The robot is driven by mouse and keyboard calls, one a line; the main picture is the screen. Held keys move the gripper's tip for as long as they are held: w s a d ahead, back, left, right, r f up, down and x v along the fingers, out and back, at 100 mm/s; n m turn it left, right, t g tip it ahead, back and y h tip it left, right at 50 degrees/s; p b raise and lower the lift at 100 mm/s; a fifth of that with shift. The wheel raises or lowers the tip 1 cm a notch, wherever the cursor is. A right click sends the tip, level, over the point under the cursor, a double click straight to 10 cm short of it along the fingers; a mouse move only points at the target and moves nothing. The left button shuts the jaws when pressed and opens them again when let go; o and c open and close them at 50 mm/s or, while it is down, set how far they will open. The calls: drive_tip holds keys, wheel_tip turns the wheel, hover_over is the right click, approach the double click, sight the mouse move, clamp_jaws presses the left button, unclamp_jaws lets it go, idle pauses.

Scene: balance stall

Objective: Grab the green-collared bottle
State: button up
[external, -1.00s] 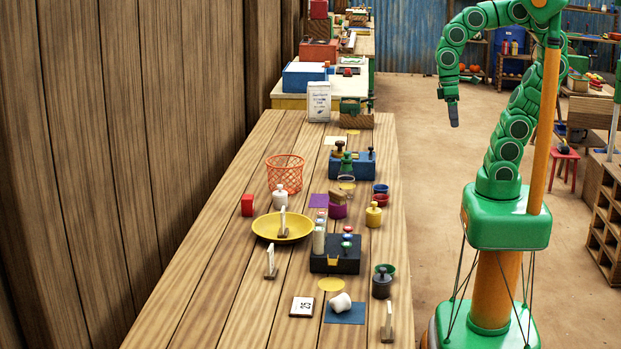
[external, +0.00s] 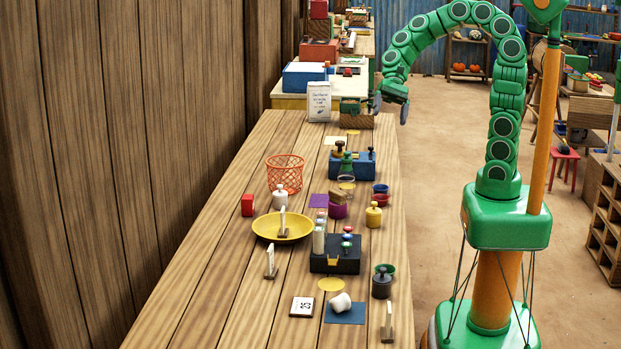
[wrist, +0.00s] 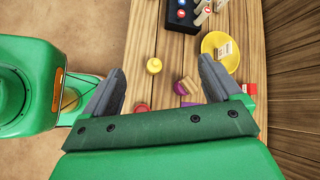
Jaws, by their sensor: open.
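Small pale upright bottles (external: 319,239) stand at the left side of the black rack (external: 336,262) on the bench. Their collars are too small for me to tell which one is green. Pale pieces, probably the same bottles, show beside the rack at the top of the wrist view (wrist: 203,17). My gripper (external: 390,108) is open and empty, held in the air by the bench's right edge, well behind the rack. In the wrist view its fingers are spread (wrist: 161,68), with a yellow knobbed weight (wrist: 154,65) seen far below between them.
A yellow dish (external: 292,234) lies left of the rack, with an orange wire basket (external: 284,173) behind it. A blue block (external: 352,165), a purple cup (external: 338,210) and a dark weight (external: 382,284) also stand on the bench. The bench's left front is clear.

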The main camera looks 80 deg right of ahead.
drive_tip(key=w+d+f+m+t+y, duration=0.15)
drive_tip(key=w+d+m+t, duration=0.45)
drive_tip(key=w+d+m, duration=0.65)
drive_tip(key=shift+n+y, duration=0.25)
drive_tip(key=shift+n, duration=0.7)
drive_tip(key=f, duration=1.7)
drive_tip(key=shift+d+f, duration=0.35)
approach(341, 184)
drive_tip(key=shift+x, duration=4.3)
drive_tip(key=shift+c, duration=0.3)
drive_tip(key=c, duration=1)
drive_tip(key=shift+r, duration=0.1)
drive_tip(key=shift+c, duration=0.2)
